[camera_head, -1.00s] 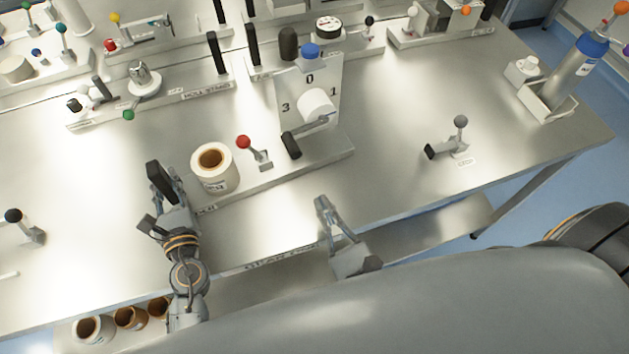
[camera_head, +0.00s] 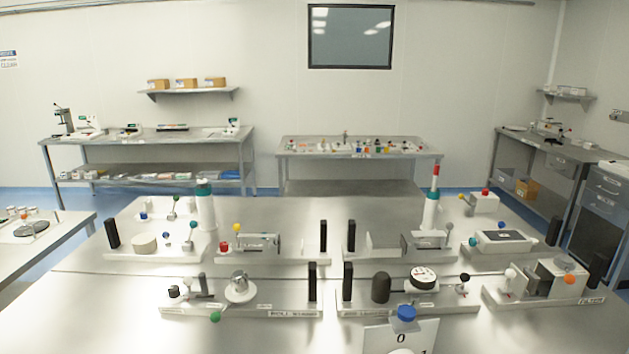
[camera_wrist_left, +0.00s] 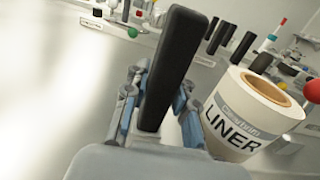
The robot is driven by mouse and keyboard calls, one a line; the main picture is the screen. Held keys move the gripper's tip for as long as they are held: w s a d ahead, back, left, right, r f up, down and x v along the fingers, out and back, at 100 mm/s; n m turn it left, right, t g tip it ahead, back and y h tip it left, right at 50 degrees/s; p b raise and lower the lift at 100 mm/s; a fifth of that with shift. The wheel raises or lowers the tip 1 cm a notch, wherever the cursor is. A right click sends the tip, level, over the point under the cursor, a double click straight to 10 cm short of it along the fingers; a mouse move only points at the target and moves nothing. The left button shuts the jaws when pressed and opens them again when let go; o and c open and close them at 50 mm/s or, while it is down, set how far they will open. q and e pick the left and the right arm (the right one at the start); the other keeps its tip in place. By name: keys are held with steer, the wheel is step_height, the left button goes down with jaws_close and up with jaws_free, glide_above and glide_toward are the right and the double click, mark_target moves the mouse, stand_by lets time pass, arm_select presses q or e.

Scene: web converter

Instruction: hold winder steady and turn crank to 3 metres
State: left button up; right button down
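The winder shows only in part at the bottom of the head view: the top of its white dial plate (camera_head: 415,335) with the numbers 0 and 1, and a blue knob (camera_head: 406,313) above it. Its crank is out of frame. In the left wrist view my left gripper (camera_wrist_left: 163,100) has its fingers close on both sides of an upright black handle (camera_wrist_left: 172,65) and looks shut on it. A white roll marked LINER (camera_wrist_left: 235,115) stands just right of the gripper. A red ball knob (camera_wrist_left: 312,90) is at the right edge. My right gripper is in neither current view.
Several fixtures with black handles stand on the bench behind the winder, including one with a green knob (camera_head: 215,316) and one with a round black-and-white dial (camera_head: 423,277). Bare metal bench (camera_wrist_left: 60,90) lies left of the gripper. Other benches line the far wall.

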arm_select(q)
steer(key=o, duration=0.4)
steer(key=shift+c, duration=0.2)
arm_select(e)
steer(key=shift+w, duration=0.1)
arm_select(q)
steer(key=s, duration=0.8)
steer(key=s+d, duration=0.1)
steer(key=s, duration=0.3)
steer(key=shift+d, duration=0.1)
steer(key=shift+w, duration=0.1)
